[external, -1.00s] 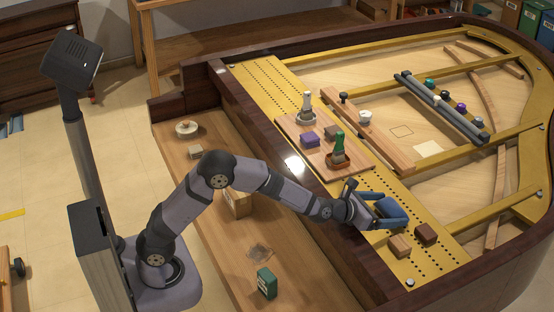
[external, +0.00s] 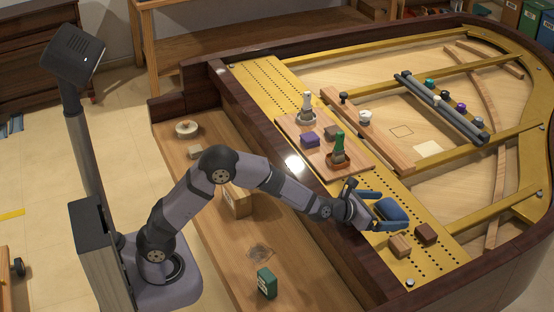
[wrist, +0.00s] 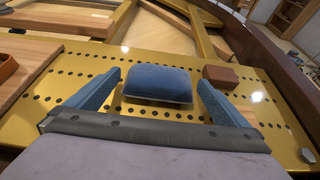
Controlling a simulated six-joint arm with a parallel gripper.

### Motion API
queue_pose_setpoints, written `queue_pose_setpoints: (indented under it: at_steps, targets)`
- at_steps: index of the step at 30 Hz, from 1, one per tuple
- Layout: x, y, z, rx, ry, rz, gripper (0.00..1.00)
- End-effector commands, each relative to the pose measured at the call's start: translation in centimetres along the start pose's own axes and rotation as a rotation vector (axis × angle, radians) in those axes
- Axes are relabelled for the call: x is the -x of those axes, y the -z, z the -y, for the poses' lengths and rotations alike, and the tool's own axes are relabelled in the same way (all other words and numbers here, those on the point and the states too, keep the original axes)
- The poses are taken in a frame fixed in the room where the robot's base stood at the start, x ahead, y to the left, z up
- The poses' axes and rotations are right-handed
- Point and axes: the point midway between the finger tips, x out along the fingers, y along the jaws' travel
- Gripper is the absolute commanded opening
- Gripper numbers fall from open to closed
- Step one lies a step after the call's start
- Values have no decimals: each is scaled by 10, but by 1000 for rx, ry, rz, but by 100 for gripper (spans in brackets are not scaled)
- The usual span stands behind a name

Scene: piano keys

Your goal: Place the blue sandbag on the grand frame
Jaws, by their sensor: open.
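The blue sandbag (external: 391,210) is a small dark-blue cushion at the front part of the gold grand frame (external: 262,83). In the wrist view the sandbag (wrist: 158,83) appears over the gold plate with rows of holes, between my two blue fingers. My gripper (wrist: 159,80) is open, with a visible gap between each finger and the sandbag. In the external view my gripper (external: 380,211) reaches over the dark rim, and its fingers partly hide the sandbag. Whether the sandbag's underside rests fully on the plate is hard to tell.
A tan block (external: 399,246) and a brown block (external: 426,233) stand close to the sandbag on the frame. A wooden board (external: 355,172) with bottles and small blocks lies further back. The dark wooden rim (external: 290,160) runs beneath my arm.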

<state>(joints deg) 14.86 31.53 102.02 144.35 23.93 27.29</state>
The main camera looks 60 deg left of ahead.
Motion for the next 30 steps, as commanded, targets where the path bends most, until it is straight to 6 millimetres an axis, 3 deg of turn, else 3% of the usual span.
queue_pose_setpoints:
  at_steps: [12,18,30]
  targets:
    - [70,-1,1,-1,3,7,100]
    - [97,-1,1,0,2,8,100]
    - [115,-1,0,-1,1,8,100]
